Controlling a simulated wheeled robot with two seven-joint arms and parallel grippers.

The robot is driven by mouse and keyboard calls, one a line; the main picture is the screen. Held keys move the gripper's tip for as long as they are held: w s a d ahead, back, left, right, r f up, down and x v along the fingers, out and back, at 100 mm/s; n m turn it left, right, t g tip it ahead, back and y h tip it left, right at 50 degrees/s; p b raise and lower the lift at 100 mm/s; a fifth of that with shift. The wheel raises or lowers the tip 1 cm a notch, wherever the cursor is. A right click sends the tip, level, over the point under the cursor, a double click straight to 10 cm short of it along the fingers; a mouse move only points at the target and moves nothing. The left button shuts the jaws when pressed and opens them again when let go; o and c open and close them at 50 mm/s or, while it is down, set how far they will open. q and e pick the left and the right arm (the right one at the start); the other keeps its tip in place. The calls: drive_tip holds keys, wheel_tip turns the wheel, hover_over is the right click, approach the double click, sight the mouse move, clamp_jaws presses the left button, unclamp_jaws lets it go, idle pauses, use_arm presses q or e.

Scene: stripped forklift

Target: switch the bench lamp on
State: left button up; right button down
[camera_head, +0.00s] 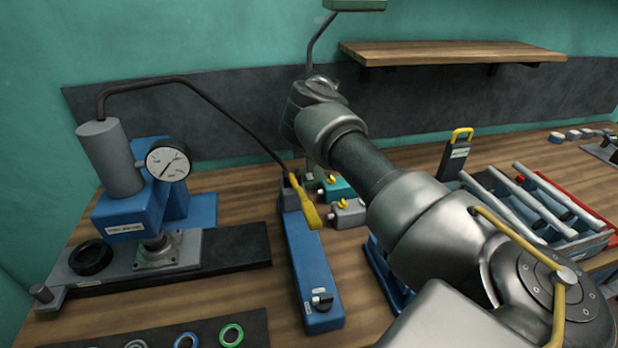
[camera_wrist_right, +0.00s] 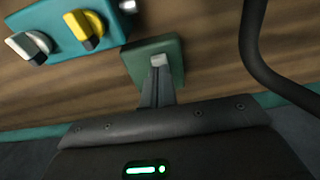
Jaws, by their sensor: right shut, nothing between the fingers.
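The bench lamp's green head (camera_head: 355,4) shows at the top edge of the head view, cut off by the frame. Its thin dark stem (camera_head: 320,42) runs down behind my right arm. A green square base (camera_wrist_right: 172,62) lies on the bench in the right wrist view. My right gripper (camera_wrist_right: 158,66) is shut and empty. Its narrow fingers point at this base and overlap it; I cannot tell whether they touch it. A switch on the base is not clearly visible. In the head view my right arm hides most of the lamp's lower part. My left gripper is out of view.
A teal box (camera_wrist_right: 70,28) with yellow and grey knobs sits beside the base. A blue hand pump (camera_head: 308,265) with a yellow lever stands left of my arm. A press with a gauge (camera_head: 167,161) stands further left. A wooden shelf (camera_head: 450,52) hangs behind.

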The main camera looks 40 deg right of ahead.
sight(310, 177)
drive_tip(key=shift+f+b, duration=0.55)
drive_tip(key=shift+f, duration=0.4)
idle(1.0)
drive_tip(key=shift+r+p, duration=0.4)
drive_tip(key=shift+r, duration=0.05)
drive_tip(key=shift+r+p, duration=2.15)
drive_tip(key=shift+r, duration=0.9)
